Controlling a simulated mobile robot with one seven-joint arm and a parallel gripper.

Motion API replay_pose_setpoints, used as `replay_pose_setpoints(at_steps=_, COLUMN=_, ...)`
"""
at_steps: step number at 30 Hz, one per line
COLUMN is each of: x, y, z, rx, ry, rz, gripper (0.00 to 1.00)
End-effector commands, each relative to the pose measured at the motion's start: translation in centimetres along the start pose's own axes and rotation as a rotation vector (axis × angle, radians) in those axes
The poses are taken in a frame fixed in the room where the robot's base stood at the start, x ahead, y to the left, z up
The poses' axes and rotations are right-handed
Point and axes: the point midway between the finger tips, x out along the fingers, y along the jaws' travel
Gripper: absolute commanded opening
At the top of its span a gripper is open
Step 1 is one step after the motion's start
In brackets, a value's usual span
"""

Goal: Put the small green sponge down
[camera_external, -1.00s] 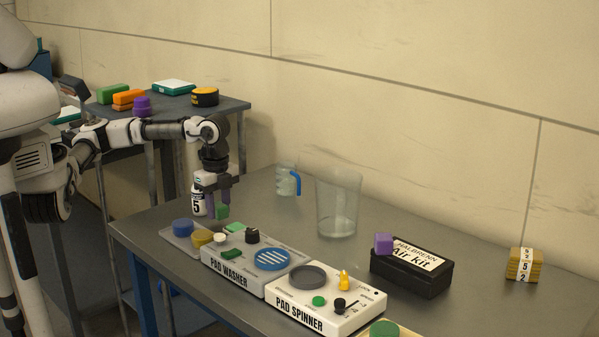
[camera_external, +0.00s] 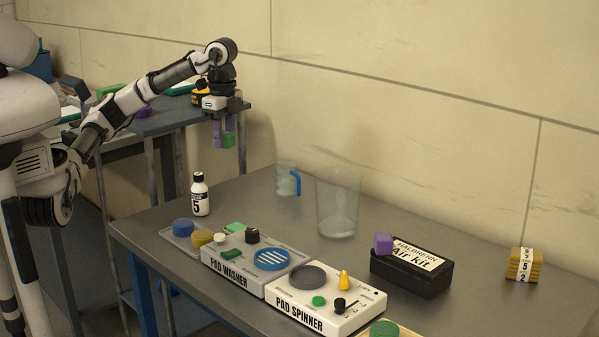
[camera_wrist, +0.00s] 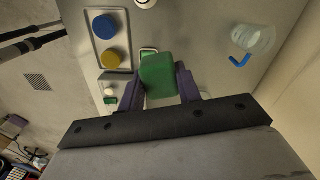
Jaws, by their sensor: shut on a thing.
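My gripper (camera_external: 222,132) is shut on the small green sponge (camera_external: 228,141) and holds it high above the back left of the bench. In the wrist view the green sponge (camera_wrist: 158,76) sits between the two purple fingers of my gripper (camera_wrist: 172,84). Another flat green piece (camera_external: 236,228) lies by the pad washer, and its kind is too small to tell.
A shelf cart (camera_external: 175,118) stands behind.

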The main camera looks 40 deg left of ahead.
Motion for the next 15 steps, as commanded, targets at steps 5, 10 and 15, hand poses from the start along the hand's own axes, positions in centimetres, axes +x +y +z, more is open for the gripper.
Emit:
replay_pose_setpoints(at_steps=5, x=0.1, y=-5.2, z=-1.1, rx=-0.462, ry=0.001, rz=0.003, gripper=0.12)
replay_pose_setpoints(at_steps=10, x=1.1, y=-10.1, z=-1.4, rx=-0.939, ry=-0.001, rz=0.002, gripper=0.12)
replay_pose_setpoints(at_steps=15, x=2.6, y=-14.7, z=-1.1, rx=-1.416, ry=-0.002, rz=0.002, gripper=0.12)
